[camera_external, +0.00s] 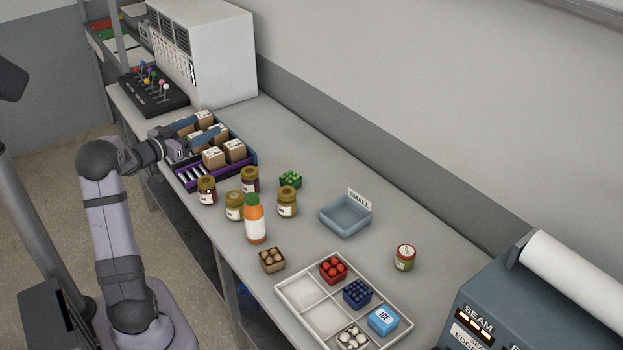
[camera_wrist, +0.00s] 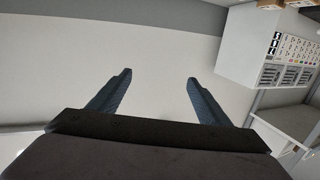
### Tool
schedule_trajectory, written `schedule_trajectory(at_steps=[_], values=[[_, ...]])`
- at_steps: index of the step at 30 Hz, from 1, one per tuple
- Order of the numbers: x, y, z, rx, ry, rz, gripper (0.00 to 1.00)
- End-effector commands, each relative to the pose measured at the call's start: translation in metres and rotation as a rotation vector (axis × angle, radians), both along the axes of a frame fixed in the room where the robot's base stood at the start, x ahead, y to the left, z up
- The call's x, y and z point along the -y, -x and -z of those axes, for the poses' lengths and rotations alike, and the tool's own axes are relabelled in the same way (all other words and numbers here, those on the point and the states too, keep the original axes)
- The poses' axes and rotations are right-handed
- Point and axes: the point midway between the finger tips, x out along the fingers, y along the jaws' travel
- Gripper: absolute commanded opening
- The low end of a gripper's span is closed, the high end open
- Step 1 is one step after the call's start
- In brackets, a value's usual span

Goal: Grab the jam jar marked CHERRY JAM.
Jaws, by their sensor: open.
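Several jam jars with gold lids stand upright in a group on the table: a dark one (camera_external: 207,190), a yellowish one (camera_external: 235,206), another dark one (camera_external: 250,179) and an amber-brown one (camera_external: 287,202). Their labels are too small to read, so I cannot tell which says CHERRY JAM. My gripper (camera_external: 197,131) is at the left, above the tray of cartons and apart from the jars. In the wrist view its two blue fingers (camera_wrist: 158,80) are spread, with nothing between them. No jar shows in the wrist view.
An orange bottle (camera_external: 255,220) stands close in front of the jars. A purple tray (camera_external: 205,181) of cartons lies behind them. A green punnet (camera_external: 290,179), a blue-grey SMALL bin (camera_external: 346,219) and a red-lidded jar (camera_external: 405,257) stand to the right. A divided white tray (camera_external: 287,290) is in front.

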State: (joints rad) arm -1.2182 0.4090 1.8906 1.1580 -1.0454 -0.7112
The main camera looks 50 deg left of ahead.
Motion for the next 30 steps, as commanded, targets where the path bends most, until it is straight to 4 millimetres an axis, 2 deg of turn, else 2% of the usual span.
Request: schedule_trajectory(at_steps=[1,6,8,21,25,30], values=[[-0.006,0.013,0.009,0.02,0.005,0.018,0.71],[-0.01,0.048,0.021,0.087,0.029,0.106,0.71],[-0.006,0.043,0.041,0.084,0.039,0.111,0.71],[-0.005,0.042,0.19,0.084,0.034,0.108,0.71],[-0.005,0.042,0.221,0.085,0.03,0.108,0.71],[-0.006,0.042,0.242,0.084,0.026,0.108,0.71]])
